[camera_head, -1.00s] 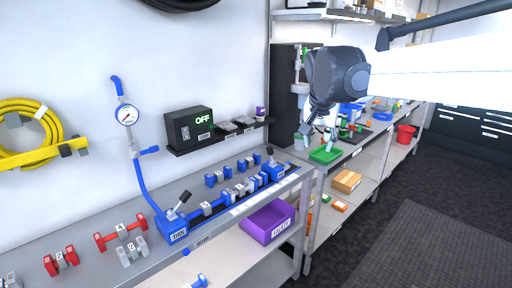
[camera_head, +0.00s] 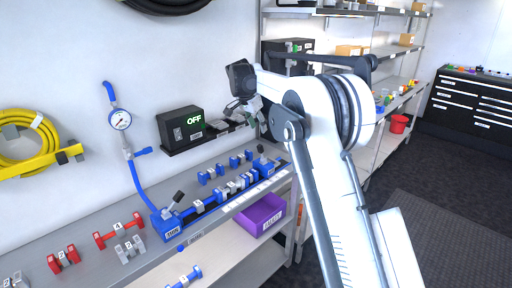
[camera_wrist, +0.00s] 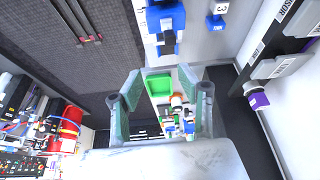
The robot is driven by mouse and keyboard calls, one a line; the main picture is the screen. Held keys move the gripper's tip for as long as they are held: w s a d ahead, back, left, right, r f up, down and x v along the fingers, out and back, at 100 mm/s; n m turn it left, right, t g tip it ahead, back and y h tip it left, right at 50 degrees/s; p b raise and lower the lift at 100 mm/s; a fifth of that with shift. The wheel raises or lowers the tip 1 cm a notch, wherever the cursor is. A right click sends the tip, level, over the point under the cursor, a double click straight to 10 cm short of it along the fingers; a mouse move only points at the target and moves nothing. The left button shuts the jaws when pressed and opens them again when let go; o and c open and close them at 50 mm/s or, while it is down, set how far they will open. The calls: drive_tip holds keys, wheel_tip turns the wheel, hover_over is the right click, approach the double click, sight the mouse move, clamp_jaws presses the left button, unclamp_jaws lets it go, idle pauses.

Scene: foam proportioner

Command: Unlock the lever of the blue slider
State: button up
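On the bench, a blue rail assembly has a blue end block with a black-handled lever at each end. The near-left block (camera_head: 169,227) carries a tilted lever (camera_head: 174,200). The far-right block (camera_head: 267,170) carries another lever (camera_head: 261,150). Grey and blue pieces (camera_head: 235,185) sit between them. I cannot tell which part is the blue slider, or whether either lever is locked. My gripper (camera_head: 252,118) is above the bench's far right end, apart from the levers. In the wrist view my gripper (camera_wrist: 162,103) is open and empty. A blue part (camera_wrist: 165,20) shows beyond it.
A wall shelf with a black "OFF" box (camera_head: 181,127) is left of my gripper. A pressure gauge (camera_head: 120,120) with blue pipe stands on the left. Red dumbbell-shaped parts (camera_head: 119,230) lie on the bench. A purple bin (camera_head: 262,214) sits on the shelf below.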

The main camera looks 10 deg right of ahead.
sight(262, 150)
drive_tip(key=x, duration=0.5)
drive_tip(key=a+p+x, duration=0.1)
drive_tip(key=x, duration=0.4)
drive_tip(key=w+x, duration=0.1)
drive_tip(key=x, duration=0.4)
drive_tip(key=shift+w+a+f+p, duration=0.15)
drive_tip(key=shift+f+p, duration=0.1)
drive_tip(key=shift+p, duration=0.15)
clamp_jaws()
